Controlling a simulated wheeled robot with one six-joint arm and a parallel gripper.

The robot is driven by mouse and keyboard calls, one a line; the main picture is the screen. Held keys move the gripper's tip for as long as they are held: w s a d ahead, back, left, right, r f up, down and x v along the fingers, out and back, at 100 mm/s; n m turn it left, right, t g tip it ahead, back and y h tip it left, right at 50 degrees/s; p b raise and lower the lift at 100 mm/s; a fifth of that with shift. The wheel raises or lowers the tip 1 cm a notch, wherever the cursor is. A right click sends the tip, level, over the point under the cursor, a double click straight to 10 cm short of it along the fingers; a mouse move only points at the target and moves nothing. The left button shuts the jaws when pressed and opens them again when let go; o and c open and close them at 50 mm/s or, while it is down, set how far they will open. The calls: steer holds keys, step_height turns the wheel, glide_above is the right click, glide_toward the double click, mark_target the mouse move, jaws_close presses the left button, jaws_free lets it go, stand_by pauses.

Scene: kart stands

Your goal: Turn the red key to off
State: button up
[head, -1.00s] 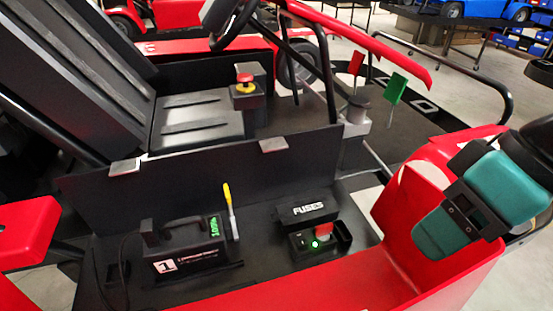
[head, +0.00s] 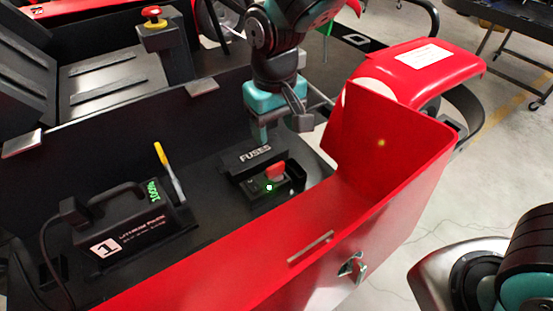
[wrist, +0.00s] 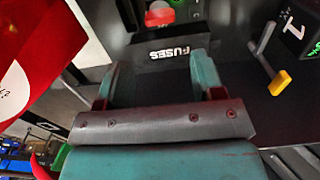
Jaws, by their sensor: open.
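The red key (head: 275,171) sits on a small black switch box with a lit green light, in front of the black fuses box (head: 254,155).
A black battery case (head: 135,225) with a handle and a yellow-tipped lever (head: 168,170) stand to the left. Red body panels (head: 390,150) rise at the right and front of the bay. A red emergency button (head: 152,13) is at the back left.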

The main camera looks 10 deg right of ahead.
mark_target(276, 166)
step_height(276, 166, down, 12)
steer(key=shift+f+p, duration=0.1)
steer(key=shift+p, duration=0.4)
